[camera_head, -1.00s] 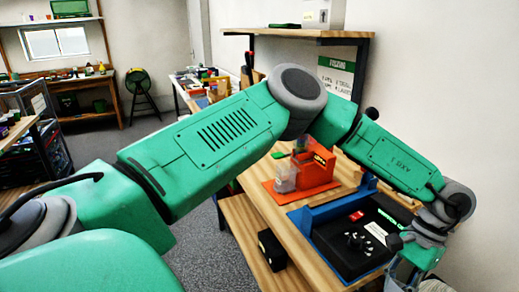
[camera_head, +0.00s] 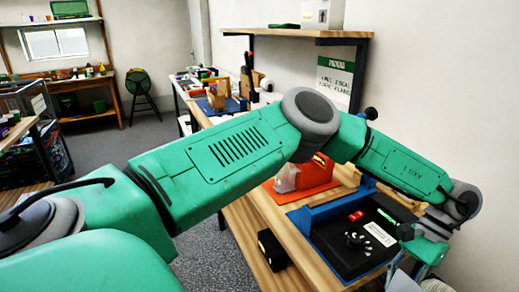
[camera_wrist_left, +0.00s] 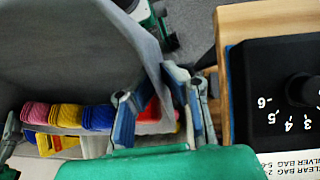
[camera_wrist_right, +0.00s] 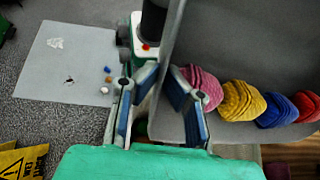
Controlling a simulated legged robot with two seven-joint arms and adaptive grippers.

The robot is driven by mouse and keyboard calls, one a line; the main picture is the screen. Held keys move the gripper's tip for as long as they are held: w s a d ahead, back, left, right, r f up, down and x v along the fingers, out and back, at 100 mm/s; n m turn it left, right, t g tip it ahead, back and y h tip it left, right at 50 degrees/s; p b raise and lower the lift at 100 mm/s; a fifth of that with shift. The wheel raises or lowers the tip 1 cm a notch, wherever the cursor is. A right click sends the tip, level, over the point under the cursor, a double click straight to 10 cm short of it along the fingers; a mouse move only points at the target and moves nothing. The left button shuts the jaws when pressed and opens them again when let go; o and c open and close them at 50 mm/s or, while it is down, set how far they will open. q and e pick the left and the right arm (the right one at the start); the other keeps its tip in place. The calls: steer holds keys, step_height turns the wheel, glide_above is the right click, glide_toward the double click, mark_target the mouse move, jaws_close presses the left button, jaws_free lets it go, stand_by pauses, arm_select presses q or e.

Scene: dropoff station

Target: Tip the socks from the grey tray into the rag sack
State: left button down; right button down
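The grey tray (camera_wrist_left: 60,50) shows in the left wrist view and also in the right wrist view (camera_wrist_right: 240,45). Rolled socks lie in a row inside it: pink (camera_wrist_right: 201,87), yellow (camera_wrist_right: 241,100), blue (camera_wrist_right: 275,110) and red (camera_wrist_right: 306,106). My left gripper (camera_wrist_left: 160,108) has its fingers apart, one on each side of the tray's wall. My right gripper (camera_wrist_right: 156,108) also has spread fingers, with the tray's wall between them. I cannot tell whether the pads touch the wall. I cannot identify the rag sack; a yellow printed label (camera_wrist_left: 60,143) shows below the socks.
A black device with a numbered dial (camera_head: 355,240) sits in a blue frame on the wooden bench, close to my left gripper. A grey sheet (camera_wrist_right: 70,60) lies on the floor.

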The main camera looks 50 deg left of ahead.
arm_select(q)
steer(key=shift+a, duration=0.1)
arm_select(e)
steer(key=shift+a+f, duration=0.1)
steer(key=shift+a, duration=0.05)
steer(key=shift+s+a+f+g, duration=0.1)
steer(key=shift+s+a+g, duration=0.1)
steer(key=shift+g, duration=0.5)
steer(key=shift+w+y, duration=0.1)
steer(key=shift+y, duration=0.2)
arm_select(q)
steer(key=shift+w+r+g+y, duration=0.15)
steer(key=shift+w+g+y, duration=0.15)
steer(key=shift+g, duration=0.9)
arm_select(e)
steer(key=shift+d+g, duration=0.1)
steer(key=shift+g, duration=0.3)
arm_select(q)
steer(key=shift+s+r, duration=0.1)
arm_select(e)
steer(key=shift+d, duration=0.1)
steer(key=shift+a, duration=0.2)
steer(key=shift+d, duration=0.1)
